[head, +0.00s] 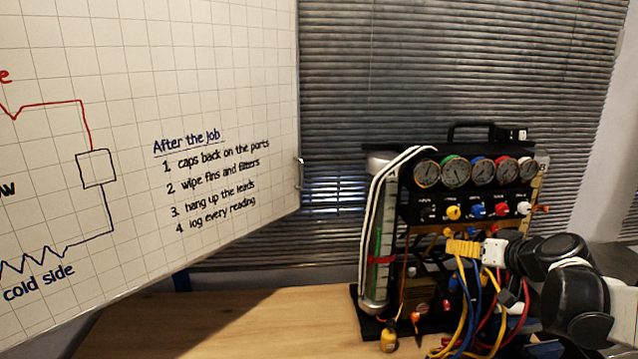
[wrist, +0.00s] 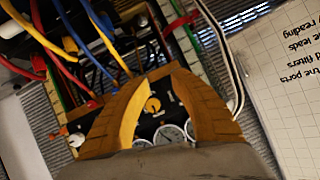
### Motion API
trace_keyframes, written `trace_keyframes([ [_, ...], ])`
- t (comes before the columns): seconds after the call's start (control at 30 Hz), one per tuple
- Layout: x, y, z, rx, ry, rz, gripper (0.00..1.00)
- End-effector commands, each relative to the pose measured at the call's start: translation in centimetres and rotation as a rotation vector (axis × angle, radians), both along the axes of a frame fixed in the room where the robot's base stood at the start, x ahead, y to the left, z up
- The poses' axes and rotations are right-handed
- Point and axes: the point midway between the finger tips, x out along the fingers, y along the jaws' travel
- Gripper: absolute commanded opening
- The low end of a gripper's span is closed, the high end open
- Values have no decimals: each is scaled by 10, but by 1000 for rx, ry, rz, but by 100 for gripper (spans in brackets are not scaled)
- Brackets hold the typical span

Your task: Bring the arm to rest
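My gripper (head: 462,247) has yellow-orange fingers and is at the right in the head view, in front of the gauge rig (head: 408,212). In the wrist view the two fingers of my gripper (wrist: 161,76) stand apart. Part of the rig's panel, with a yellow knob and round gauges, shows through the gap between them. I see nothing held between the fingers. My black and white arm reaches in from the right edge in the head view. From these views I cannot tell how far the fingertips are from the rig.
Yellow, blue and red hoses (head: 475,310) hang in front of the rig, close below my gripper. The wooden table (head: 250,320) is clear left of the rig. A whiteboard (head: 220,90) fills the left side, and window blinds (head: 440,80) hang behind.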

Motion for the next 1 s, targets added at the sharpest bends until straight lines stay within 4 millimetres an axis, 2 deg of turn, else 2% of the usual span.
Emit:
trace_keyframes([
  [0.03, -16, 32, -9, -8, 45, 27, 27],
  [0.1, -44, 73, -21, -22, 121, 53, 27],
  [0.2, -91, 121, -42, -57, 226, 74, 27],
  [0.33, -157, 161, -75, -122, 338, 77, 27],
  [0.4, -189, 172, -92, -162, 382, 68, 27],
  [0.5, -223, 179, -112, -212, 422, 50, 27],
  [0.6, -245, 180, -126, -247, 442, 31, 27],
  [0.73, -257, 179, -133, -269, 452, 18, 27],
  [1.0, -258, 178, -132, -271, 453, 13, 27],
])
